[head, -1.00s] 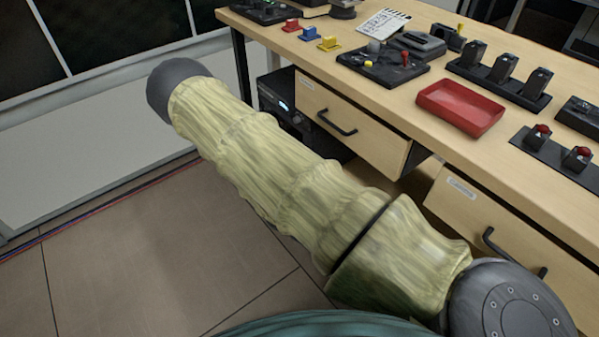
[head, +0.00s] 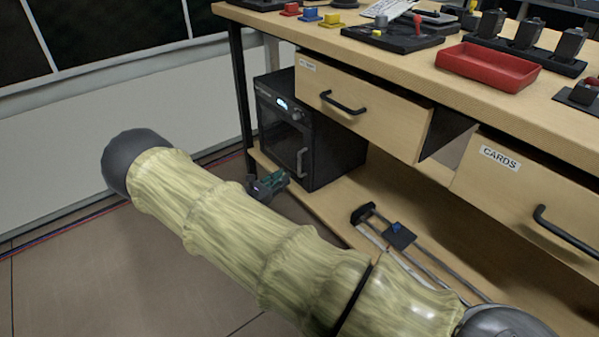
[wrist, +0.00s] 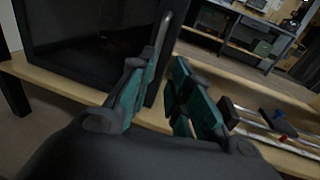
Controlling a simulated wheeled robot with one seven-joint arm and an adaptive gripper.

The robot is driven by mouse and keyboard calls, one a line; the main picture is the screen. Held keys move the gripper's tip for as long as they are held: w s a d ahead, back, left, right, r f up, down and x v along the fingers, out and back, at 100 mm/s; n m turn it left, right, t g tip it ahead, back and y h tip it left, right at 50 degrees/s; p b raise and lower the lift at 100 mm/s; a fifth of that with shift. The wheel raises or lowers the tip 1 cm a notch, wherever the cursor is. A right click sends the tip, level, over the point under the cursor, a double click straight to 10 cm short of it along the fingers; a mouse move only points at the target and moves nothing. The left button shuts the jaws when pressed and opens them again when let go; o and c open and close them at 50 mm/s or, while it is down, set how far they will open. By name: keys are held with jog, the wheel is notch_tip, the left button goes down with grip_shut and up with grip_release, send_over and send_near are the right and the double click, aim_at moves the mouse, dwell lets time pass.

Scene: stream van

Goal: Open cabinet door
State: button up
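The black cabinet (head: 340,150) stands on the low shelf under the workbench, with a small lit display at the top of its front. Its door (head: 278,132) looks shut, and a grey vertical handle (head: 301,162) sits on the door's right side. In the wrist view the dark door (wrist: 85,25) fills the upper left, and the handle (wrist: 163,32) runs down toward the gap between my fingers. My gripper (wrist: 160,72) has its teal fingers apart, near the handle's lower end; contact cannot be told. In the head view my gripper (head: 270,185) shows small, low before the cabinet.
Two wooden drawers (head: 358,108) with black handles hang under the benchtop (head: 400,62). A railed slider (head: 400,238) lies on the low shelf right of the cabinet. A bench leg (head: 242,90) stands left of it. The floor (head: 95,270) at left is clear.

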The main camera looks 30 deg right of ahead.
aim_at(300, 163)
jog(key=b+x, duration=0.1)
jog(key=x, duration=0.2)
jog(key=b+x, duration=0.1)
jog(key=x, duration=0.3)
jog(key=b+x, duration=0.1)
jog(key=x, duration=0.2)
jog(key=shift+w+d+r, duration=0.25)
jog(key=shift+w, duration=0.1)
grip_shut()
